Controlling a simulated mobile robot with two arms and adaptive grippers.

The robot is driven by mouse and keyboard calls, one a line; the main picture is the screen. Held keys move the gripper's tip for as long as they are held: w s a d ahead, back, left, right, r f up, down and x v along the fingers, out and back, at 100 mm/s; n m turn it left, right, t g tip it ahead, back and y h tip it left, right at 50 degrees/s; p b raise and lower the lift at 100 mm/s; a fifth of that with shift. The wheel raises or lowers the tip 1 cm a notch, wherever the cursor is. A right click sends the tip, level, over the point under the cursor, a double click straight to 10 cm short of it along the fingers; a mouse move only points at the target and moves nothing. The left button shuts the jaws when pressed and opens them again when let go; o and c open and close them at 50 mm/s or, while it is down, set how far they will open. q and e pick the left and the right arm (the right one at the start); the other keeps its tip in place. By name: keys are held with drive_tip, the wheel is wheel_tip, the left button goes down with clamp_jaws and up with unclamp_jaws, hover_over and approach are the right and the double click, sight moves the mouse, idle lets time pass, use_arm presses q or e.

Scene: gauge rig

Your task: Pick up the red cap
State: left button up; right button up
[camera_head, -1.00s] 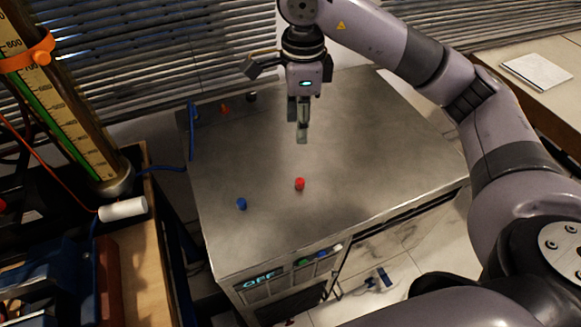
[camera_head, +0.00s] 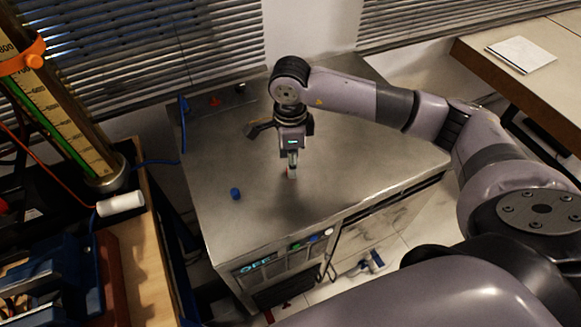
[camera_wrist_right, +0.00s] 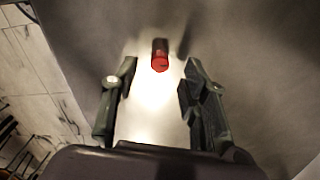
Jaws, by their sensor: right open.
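The red cap (camera_wrist_right: 160,56) stands on the metal cabinet top (camera_head: 350,190). In the right wrist view it shows just beyond the fingertips, centred between them and not touched. In the head view my right gripper (camera_head: 291,172) is over the cabinet top, pointing down, and hides most of the cap. In the right wrist view my right gripper (camera_wrist_right: 157,88) is open, with one finger on each side and nothing between them. My left gripper does not show in either view.
A blue cap (camera_head: 235,193) stands on the cabinet top to the left of the right gripper. A small orange-red part (camera_head: 214,101) is at the back left edge. A gauge column (camera_head: 70,130) and a white cylinder (camera_head: 121,204) are at the left. The cabinet top's right side is clear.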

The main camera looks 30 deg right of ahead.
drive_tip(key=shift+f, duration=1.3)
drive_tip(key=shift+c, duration=0.5)
drive_tip(key=c, duration=0.8)
